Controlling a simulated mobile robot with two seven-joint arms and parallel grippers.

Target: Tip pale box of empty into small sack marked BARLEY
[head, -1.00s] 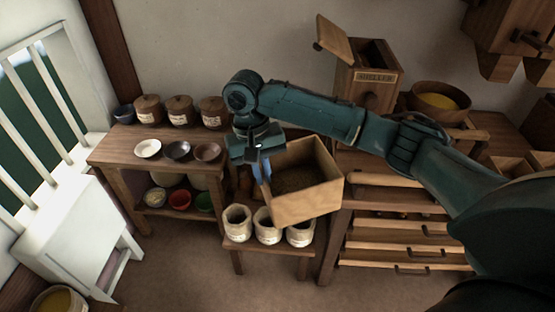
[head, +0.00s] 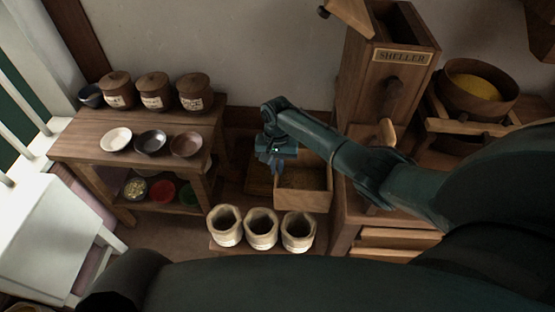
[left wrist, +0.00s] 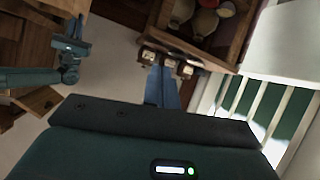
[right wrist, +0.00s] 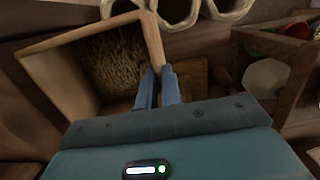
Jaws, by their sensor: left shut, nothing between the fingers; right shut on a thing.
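The pale box (head: 303,195) is an open wooden box with brown grain inside; the right wrist view shows the grain (right wrist: 120,70). My right gripper (head: 277,166) is shut on the box's wall near a corner and holds it behind the row of small sacks. Three open sacks stand side by side: left (head: 225,228), middle (head: 261,230), right (head: 298,232). Their labels are too small to read, so I cannot tell which is BARLEY. Sack rims also show at the top of the right wrist view (right wrist: 180,12). My left gripper (left wrist: 162,88) is shut and empty.
Lidded jars (head: 153,92) and small bowls (head: 150,143) stand on the left table (head: 85,140). The sheller (head: 385,75) and a bowl of yellow grain (head: 478,88) are at the right. My own arm crosses the foreground.

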